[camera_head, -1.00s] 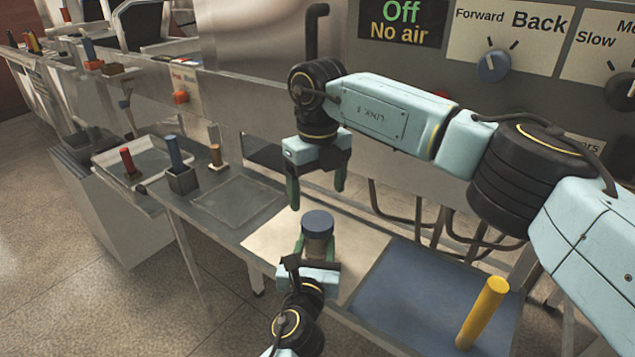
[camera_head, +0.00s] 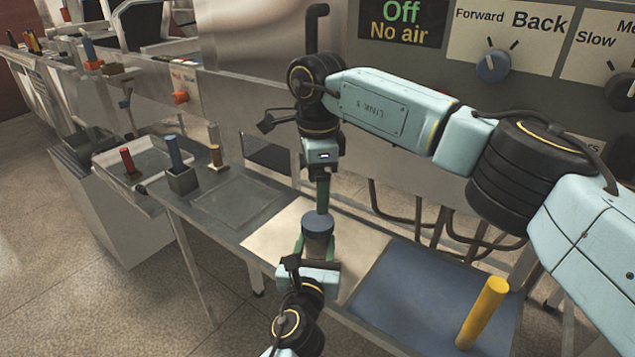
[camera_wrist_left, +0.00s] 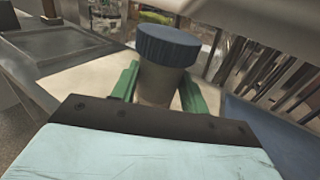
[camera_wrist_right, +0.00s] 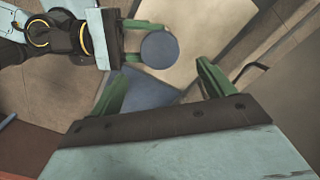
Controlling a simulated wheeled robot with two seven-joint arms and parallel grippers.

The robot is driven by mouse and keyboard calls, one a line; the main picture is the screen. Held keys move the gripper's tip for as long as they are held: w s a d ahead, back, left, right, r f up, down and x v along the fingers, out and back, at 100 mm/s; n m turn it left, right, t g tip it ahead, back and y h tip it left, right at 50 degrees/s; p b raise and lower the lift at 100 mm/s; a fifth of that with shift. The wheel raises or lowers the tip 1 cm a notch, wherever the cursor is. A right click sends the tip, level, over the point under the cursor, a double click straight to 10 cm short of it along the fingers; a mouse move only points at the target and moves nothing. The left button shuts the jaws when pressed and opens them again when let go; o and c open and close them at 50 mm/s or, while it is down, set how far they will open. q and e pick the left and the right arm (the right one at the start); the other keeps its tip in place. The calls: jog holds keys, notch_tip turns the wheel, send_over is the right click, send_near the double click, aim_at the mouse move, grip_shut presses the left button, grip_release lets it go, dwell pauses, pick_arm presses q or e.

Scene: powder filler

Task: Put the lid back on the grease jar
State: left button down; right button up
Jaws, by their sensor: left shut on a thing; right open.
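The grease jar (camera_wrist_left: 156,84) is a greyish-beige cylinder with a blue ribbed lid (camera_wrist_left: 167,46) seated on its top. The lid also shows in the head view (camera_head: 318,222) and from above in the right wrist view (camera_wrist_right: 160,49). My left gripper (camera_head: 314,252) is shut on the jar, with green fingers on both sides of its body below the lid. My right gripper (camera_wrist_right: 162,85) is open and empty. In the head view its green fingers (camera_head: 322,195) point down just above the lid, lined up one behind the other.
A pale mat (camera_head: 275,245) lies under the jar. A blue mat (camera_head: 415,300) with a yellow cylinder (camera_head: 483,312) is at the right. A grey holder (camera_head: 183,181) with a blue stick and a tray (camera_head: 150,165) stand at the left. The control panel rises behind.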

aim_at(317, 220)
jog(key=shift+f, duration=0.1)
jog(key=shift+f, duration=3.95)
jog(key=shift+c, duration=0.3)
jog(key=c, duration=1)
jog(key=shift+o, duration=0.2)
jog(key=m, duration=1)
jog(key=shift+m, duration=0.3)
jog(key=m, duration=0.4)
jog(key=shift+m, duration=0.4)
jog(key=o, duration=1.2)
jog(key=shift+c, duration=0.2)
